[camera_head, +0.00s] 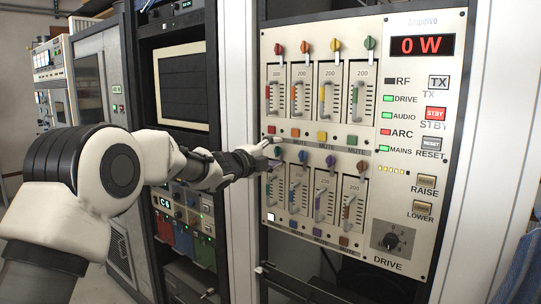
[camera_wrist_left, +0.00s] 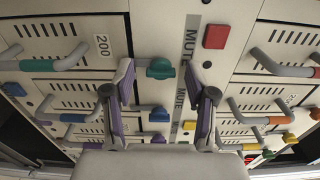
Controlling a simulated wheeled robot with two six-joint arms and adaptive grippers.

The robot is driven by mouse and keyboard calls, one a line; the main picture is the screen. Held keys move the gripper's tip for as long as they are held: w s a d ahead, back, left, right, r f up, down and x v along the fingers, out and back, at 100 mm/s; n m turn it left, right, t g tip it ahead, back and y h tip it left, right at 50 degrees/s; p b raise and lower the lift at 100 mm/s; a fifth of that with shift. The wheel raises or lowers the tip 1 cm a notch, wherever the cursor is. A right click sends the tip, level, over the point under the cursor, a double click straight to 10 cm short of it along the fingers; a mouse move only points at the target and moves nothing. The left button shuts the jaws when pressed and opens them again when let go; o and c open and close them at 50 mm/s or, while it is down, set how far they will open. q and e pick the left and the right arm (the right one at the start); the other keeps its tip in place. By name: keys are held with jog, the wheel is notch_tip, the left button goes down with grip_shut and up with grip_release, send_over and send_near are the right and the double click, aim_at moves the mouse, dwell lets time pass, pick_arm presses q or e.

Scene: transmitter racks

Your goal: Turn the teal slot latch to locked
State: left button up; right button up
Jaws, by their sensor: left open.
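The teal slot latch (camera_head: 278,152) is at the top of the leftmost slot in the lower row of the panel (camera_head: 412,195). In the left wrist view the teal latch (camera_wrist_left: 160,68) shows between the two fingertips of my left gripper (camera_wrist_left: 159,76). The fingers are spread, with a gap on each side of the latch. I cannot tell how far the tips are from the panel face. In the head view my left gripper (camera_head: 270,150) reaches in from the left, at the latch, and partly covers that area. My right gripper is not in view.
The blue latch (camera_head: 303,156), purple latch (camera_head: 330,161) and brown latch (camera_head: 361,166) sit to the right in the same row. Slot handles stick out below them. A red mute button (camera_wrist_left: 214,36) is close to the right finger. A drive knob (camera_head: 390,241) is lower right.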

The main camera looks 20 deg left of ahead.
pick_arm(q)
jog(key=v, duration=1.2)
